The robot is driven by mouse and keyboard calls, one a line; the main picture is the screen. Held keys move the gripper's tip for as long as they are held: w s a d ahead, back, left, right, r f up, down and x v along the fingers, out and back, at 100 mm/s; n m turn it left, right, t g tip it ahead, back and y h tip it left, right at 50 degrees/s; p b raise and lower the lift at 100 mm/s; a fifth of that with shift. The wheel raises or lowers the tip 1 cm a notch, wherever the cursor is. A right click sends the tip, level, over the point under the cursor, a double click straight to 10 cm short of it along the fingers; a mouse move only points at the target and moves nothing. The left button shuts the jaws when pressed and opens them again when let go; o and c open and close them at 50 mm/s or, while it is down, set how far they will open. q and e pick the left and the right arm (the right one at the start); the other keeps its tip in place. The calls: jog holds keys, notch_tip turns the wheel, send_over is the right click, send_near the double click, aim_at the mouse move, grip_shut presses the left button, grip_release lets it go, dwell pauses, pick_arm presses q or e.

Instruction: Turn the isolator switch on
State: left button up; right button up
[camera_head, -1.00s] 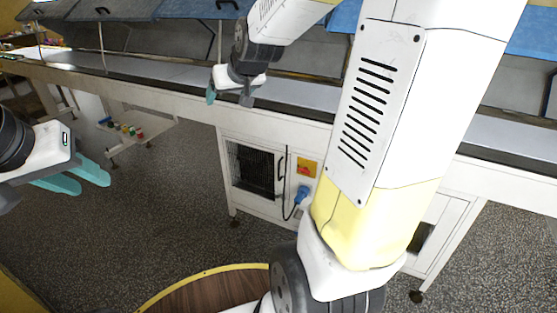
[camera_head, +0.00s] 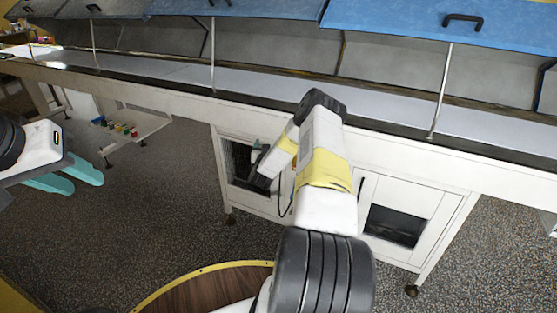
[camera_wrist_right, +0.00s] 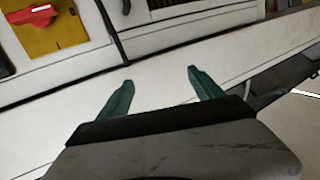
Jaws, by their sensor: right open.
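The isolator switch shows in the right wrist view as a red handle (camera_wrist_right: 32,14) on a yellow plate (camera_wrist_right: 66,32), at the top left on the white cabinet front. The handle lies roughly level in that picture. In the head view my right arm hides the switch. My right gripper (camera_wrist_right: 160,80) is open and empty, its teal fingers spread, with the switch up and to the left of them, apart. In the head view the right gripper is mostly hidden; a bit of teal shows by the cabinet. My left gripper (camera_head: 88,182) is open and empty at the left, far from the switch.
The white cabinet (camera_head: 425,205) stands under a long conveyor (camera_head: 270,85) with raised blue lids (camera_head: 400,20). A dark mesh window (camera_head: 238,165) is near the right gripper. Small coloured items (camera_head: 122,129) sit on a low shelf at the left. Speckled floor is clear around.

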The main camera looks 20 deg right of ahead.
jog(key=s+d+f+m+g+h, duration=0.2)
jog(key=s+d+f+h, duration=0.1)
jog(key=s+f, duration=0.3)
jog(key=s+d+f+m+g+h, duration=0.1)
jog(key=s+d+f+m+h, duration=0.15)
jog(key=s+f, duration=0.35)
jog(key=f+x, duration=0.1)
jog(key=x, duration=0.7)
jog(key=shift+w+f+g, duration=0.2)
jog(key=shift+f+g, duration=0.05)
jog(key=shift+g, duration=0.05)
jog(key=shift+n+h, duration=0.25)
jog(key=c, duration=1.4)
